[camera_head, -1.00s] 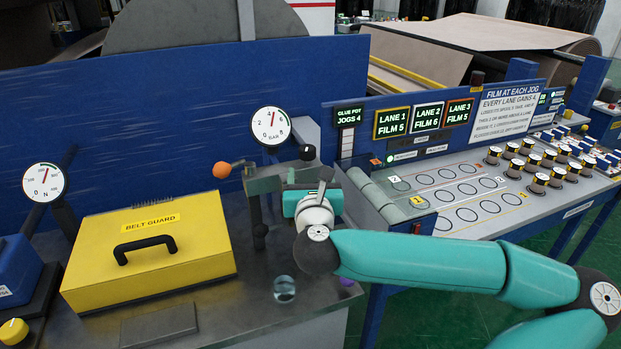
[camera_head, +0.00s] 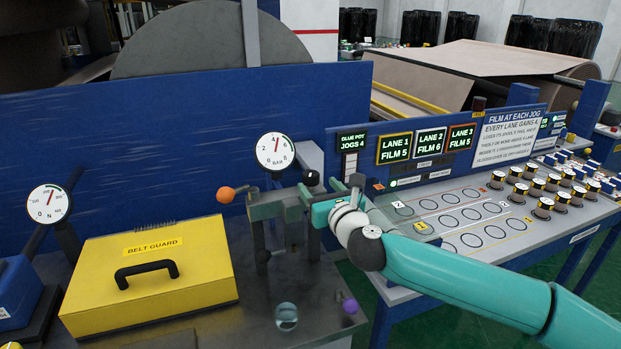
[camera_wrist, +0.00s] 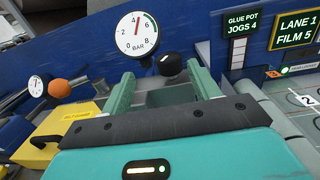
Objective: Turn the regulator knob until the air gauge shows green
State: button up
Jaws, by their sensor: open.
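The round white BAR gauge (camera_head: 275,152) stands in front of the blue panel; it also shows in the wrist view (camera_wrist: 137,34). Its needle points nearly straight up, between 4 and 6, left of the green arc on the upper right of the dial. The black round knob (camera_head: 311,178) sits below and right of the gauge; in the wrist view the knob (camera_wrist: 170,65) appears between and beyond my finger ends. My gripper (camera_wrist: 161,80) is open and empty, its two pale green fingers apart. In the head view my teal gripper body partly hides the fixture below the knob.
An orange ball-ended lever (camera_head: 226,195) sticks out left of the fixture. The yellow belt guard (camera_head: 150,280) fills the left bench, with a second gauge (camera_head: 48,204) behind it. A clear cup (camera_head: 286,316) and a purple knob (camera_head: 350,306) are at the front.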

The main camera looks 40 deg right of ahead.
aim_at(317, 180)
jog(key=s+d+f+n+y, duration=0.2)
jog(key=s+d+n+y, duration=0.35)
jog(key=y, duration=0.25)
jog(key=x, duration=1.4)
jog(key=shift+d, duration=0.3)
jog(key=c, duration=1)
